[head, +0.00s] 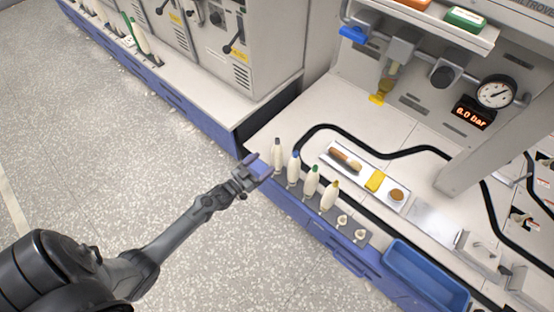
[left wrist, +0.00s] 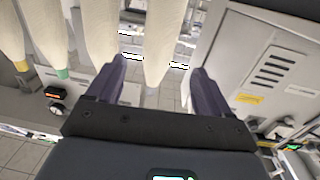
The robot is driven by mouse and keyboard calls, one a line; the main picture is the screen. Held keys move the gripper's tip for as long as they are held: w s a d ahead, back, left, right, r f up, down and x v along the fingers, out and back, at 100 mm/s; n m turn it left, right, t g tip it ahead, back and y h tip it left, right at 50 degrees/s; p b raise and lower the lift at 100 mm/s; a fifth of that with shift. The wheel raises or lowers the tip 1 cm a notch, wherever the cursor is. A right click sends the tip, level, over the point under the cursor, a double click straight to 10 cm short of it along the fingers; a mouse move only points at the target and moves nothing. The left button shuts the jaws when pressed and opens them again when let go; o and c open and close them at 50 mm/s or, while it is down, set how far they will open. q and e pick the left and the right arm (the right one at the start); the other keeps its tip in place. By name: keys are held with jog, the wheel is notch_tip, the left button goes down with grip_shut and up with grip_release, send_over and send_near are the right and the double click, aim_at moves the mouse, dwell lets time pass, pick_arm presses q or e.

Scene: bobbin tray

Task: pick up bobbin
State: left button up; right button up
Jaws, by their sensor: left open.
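Several cream bobbins stand upright in a row on a grey bobbin tray (head: 352,242) at the bench's front edge. The end bobbin (head: 277,155) has a grey-brown tip; the others are a blue-tipped bobbin (head: 293,169), a green-tipped bobbin (head: 310,183) and a yellow-tipped bobbin (head: 329,197). My left gripper (head: 261,169) is open beside the end bobbin. In the left wrist view the bobbins appear inverted, and one bobbin (left wrist: 162,40) shows between the spread fingers of the gripper (left wrist: 157,80), with no visible grip. My right gripper is not in view.
Two empty pegs (head: 351,227) stand at the tray's right end. Behind the row is a white tray (head: 410,187) with a brush and a yellow block. A blue bin (head: 425,272) sits to the right. A black hose (head: 400,153) curves across the bench. A machine cabinet stands behind left.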

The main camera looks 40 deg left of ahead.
aim_at(273, 156)
pick_arm(q)
jog(key=w, duration=0.1)
jog(key=w+b, duration=0.1)
jog(key=w, duration=0.2)
jog(key=shift+w+d+b, duration=0.3)
jog(key=shift+w+b, duration=0.05)
jog(key=shift+w, duration=0.05)
jog(key=shift+w+f+b, duration=0.25)
jog(key=shift+w+b, duration=0.25)
jog(key=w+b, duration=0.2)
jog(key=w, duration=0.1)
jog(key=shift+d+f, duration=0.1)
jog(key=shift+d, duration=0.1)
jog(key=shift+w+d+b, duration=0.1)
jog(key=shift+w+b, duration=0.25)
jog(key=shift+w, duration=0.35)
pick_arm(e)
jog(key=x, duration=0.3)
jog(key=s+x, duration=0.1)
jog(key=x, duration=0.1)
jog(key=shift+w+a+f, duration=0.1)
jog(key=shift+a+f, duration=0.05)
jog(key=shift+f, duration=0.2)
pick_arm(q)
jog(key=shift+s, duration=0.1)
jog(key=shift+c, duration=1.1)
jog(key=shift+r, duration=0.2)
jog(key=c, duration=0.9)
